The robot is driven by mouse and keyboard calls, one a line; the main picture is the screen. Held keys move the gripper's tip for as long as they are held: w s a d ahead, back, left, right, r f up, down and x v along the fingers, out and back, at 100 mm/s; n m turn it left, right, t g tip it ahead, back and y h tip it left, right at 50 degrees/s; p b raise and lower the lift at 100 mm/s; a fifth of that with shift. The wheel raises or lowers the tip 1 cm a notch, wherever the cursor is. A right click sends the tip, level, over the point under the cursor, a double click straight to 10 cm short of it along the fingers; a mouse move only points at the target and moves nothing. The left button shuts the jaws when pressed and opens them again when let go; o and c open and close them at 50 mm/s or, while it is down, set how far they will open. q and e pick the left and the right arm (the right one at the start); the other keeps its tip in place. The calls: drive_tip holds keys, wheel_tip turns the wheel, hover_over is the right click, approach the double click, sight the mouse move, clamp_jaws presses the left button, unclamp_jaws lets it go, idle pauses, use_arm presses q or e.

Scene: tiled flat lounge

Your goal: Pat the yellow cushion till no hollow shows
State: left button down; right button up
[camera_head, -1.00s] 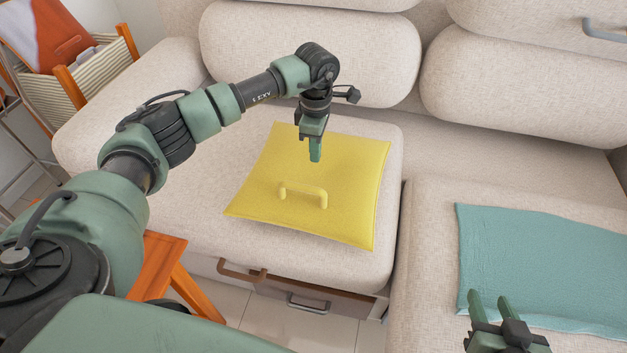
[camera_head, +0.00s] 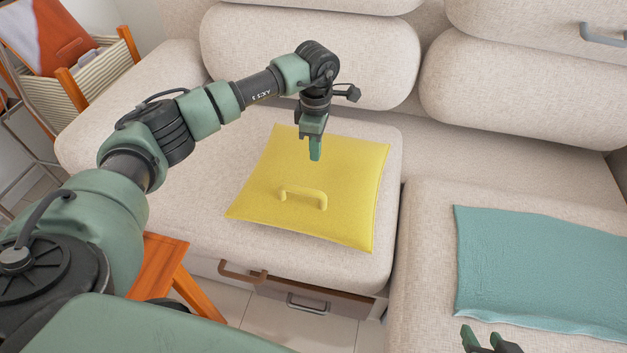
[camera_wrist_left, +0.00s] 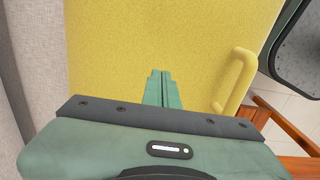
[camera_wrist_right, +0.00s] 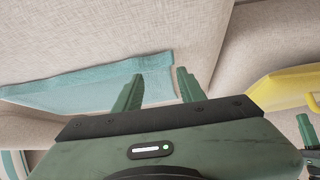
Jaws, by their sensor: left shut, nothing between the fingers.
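The yellow cushion (camera_head: 275,180) lies on the left seat of the sofa, with a yellow loop handle (camera_head: 303,197) on its near half. Its top looks smooth in the head view, and I see no clear hollow; the part behind my left gripper is hidden. My left gripper (camera_head: 316,157) is shut and empty, pointing down over the cushion's far half. The left wrist view shows its fingers (camera_wrist_left: 160,74) together against the yellow cloth; I cannot tell whether they touch it. My right gripper (camera_head: 480,335) is open and empty at the bottom right, near the teal cloth (camera_head: 535,265).
Pale back cushions (camera_head: 310,55) stand behind the seat. A drawer with a grey handle (camera_head: 308,303) is under it. An orange wooden stool (camera_head: 165,270) stands at the front left, and a striped basket (camera_head: 85,75) at the far left. The right seat carries the flat teal cloth.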

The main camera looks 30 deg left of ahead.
use_arm(q)
drive_tip(key=shift+r, duration=0.3)
use_arm(e)
drive_tip(key=shift+s+d+f+g, duration=0.2)
drive_tip(key=shift+s+f, duration=0.1)
drive_tip(key=shift+s, duration=0.15)
drive_tip(key=shift+s+d+f+g, duration=0.1)
drive_tip(key=shift+s+f+g, duration=0.15)
drive_tip(key=shift+s, duration=0.2)
